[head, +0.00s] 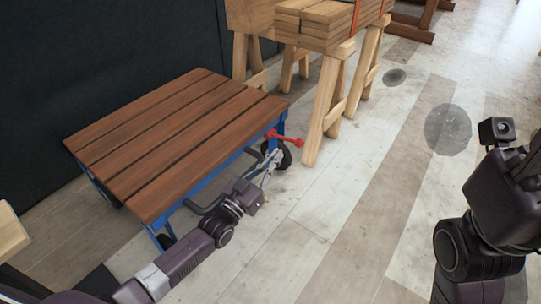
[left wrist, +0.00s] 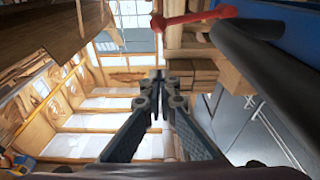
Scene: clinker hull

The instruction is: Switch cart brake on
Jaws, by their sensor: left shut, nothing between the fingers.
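The cart (head: 175,135) has a brown slatted wooden deck on a blue metal frame and stands at the left of the head view. A red lever (head: 286,138) with knobbed ends sticks out from the frame at the cart's right corner, above a black wheel (head: 284,157). The red lever also shows at the top of the left wrist view (left wrist: 195,18). My left gripper (head: 270,162) is shut and empty just below the red lever, and its closed fingers show in the left wrist view (left wrist: 157,80). Whether it touches the lever I cannot tell. My right gripper is not clearly visible.
Wooden trestles (head: 325,105) bearing stacked planks (head: 320,22) stand just behind the cart. A dark wall (head: 80,60) runs along the left. The plank floor (head: 330,210) to the right of the cart is clear.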

